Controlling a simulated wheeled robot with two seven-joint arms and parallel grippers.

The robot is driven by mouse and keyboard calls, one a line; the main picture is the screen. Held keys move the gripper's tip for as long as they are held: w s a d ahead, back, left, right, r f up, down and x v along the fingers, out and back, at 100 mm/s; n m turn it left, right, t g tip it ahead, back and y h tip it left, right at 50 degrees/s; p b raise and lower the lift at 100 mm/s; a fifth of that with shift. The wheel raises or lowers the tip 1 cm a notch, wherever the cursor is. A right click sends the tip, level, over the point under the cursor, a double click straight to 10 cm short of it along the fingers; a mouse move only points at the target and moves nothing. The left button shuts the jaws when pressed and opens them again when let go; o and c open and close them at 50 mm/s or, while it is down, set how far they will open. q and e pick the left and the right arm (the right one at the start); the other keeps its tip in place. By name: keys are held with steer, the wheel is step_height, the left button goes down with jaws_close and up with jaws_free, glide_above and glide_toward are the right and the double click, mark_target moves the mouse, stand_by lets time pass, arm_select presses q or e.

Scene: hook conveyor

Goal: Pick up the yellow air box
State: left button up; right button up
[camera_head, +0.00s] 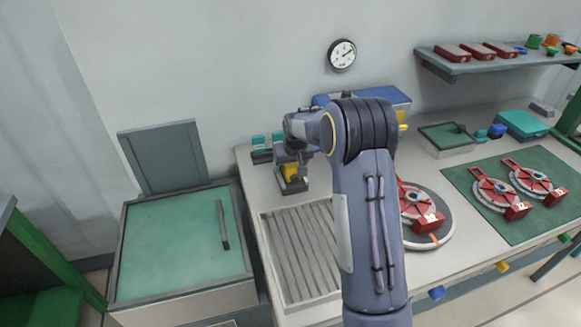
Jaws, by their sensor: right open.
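A small yellow box (291,171), likely the yellow air box, shows at the back left of the workbench, partly hidden by my right gripper. My right gripper (291,181) points down at it from above, at the end of my arm that rises through the middle of the view. The gripper is open, and its fingers are at or very near the box. I cannot tell whether they touch it. My left gripper is not in view.
Teal-topped containers (259,142) stand just left of the gripper. A blue-topped unit (391,97) is partly behind my arm. A ribbed grey tray (300,252) lies in front. A red fixture on a round plate (447,222) and a green mat (480,215) are to the right.

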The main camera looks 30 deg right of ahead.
steer(key=shift+c, duration=0.3)
steer(key=c, duration=1.1)
steer(key=shift+c, duration=0.2)
